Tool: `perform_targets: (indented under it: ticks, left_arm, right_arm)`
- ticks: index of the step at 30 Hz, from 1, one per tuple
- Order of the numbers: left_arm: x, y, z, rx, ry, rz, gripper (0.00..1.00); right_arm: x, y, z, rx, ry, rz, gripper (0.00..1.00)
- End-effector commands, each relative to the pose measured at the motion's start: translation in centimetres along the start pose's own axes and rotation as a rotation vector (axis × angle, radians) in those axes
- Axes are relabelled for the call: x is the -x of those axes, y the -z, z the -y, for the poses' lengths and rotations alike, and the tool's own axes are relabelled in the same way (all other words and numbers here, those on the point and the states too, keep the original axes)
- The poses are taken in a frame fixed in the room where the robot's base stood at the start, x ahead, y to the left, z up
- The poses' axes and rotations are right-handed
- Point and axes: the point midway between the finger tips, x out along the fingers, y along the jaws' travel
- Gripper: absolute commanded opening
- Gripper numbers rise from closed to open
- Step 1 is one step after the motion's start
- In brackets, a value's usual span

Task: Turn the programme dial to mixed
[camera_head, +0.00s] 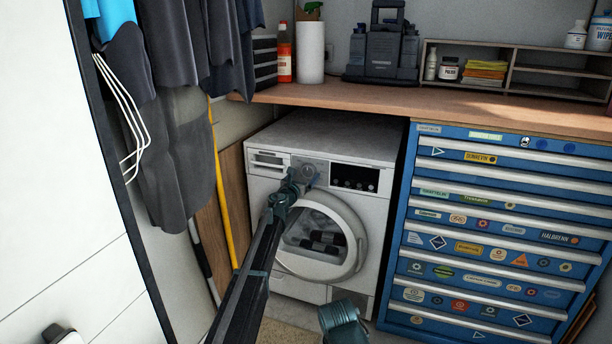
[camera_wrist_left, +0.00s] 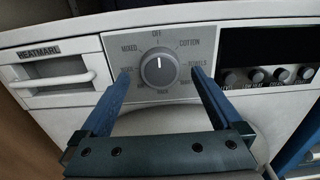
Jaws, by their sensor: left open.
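The programme dial (camera_wrist_left: 159,70) is a round grey knob on a grey panel (camera_wrist_left: 204,42) of the white washing machine (camera_head: 324,139). Its pointer mark faces up, towards OFF. MIXED is printed at the upper left, COTTON at the upper right and TOWELS at the right; lower labels are partly hidden. In the wrist view my left gripper (camera_wrist_left: 161,74) is open, one blue finger on each side of the dial with gaps between. In the head view my left gripper (camera_head: 302,175) is in front of the dial panel and hides part of it.
A dark control panel with small knobs (camera_wrist_left: 271,75) lies right of the dial, a HEATMARL drawer (camera_wrist_left: 57,82) left. The round door (camera_head: 345,271) is below. A blue tool chest (camera_head: 403,265) stands right, hanging dark clothes (camera_head: 180,150) left, and a wooden worktop (camera_head: 400,101) behind.

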Motion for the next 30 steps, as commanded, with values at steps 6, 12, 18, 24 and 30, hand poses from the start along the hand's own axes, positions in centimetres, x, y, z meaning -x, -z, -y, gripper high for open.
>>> perform_targets:
  ticks: [6, 12, 18, 24, 30]
  left_arm:
    - [-1.64, 0.00, 0.02, 0.000, 0.000, 0.000, 1.00]
    - [-1.56, 0.00, 0.04, 0.000, 0.000, 0.000, 1.00]
    - [-1.55, 0.00, 0.04, 0.000, 0.000, 0.000, 0.64]
    - [-1.55, 0.00, 0.04, 0.000, 0.000, 0.000, 0.28]
    - [-1.54, 0.00, 0.04, 0.005, 0.000, 0.000, 0.14]
  right_arm:
    - [0.00, 0.00, 0.00, 0.000, 0.000, 0.000, 0.00]
    - [0.00, 0.00, 0.00, 0.000, 0.000, 0.000, 0.00]
    - [0.00, 0.00, 0.00, 0.000, 0.000, 0.000, 0.00]
    - [0.00, 0.00, 0.00, 0.000, 0.000, 0.000, 0.00]
    - [0.00, 0.00, 0.00, 0.000, 0.000, 0.000, 0.00]
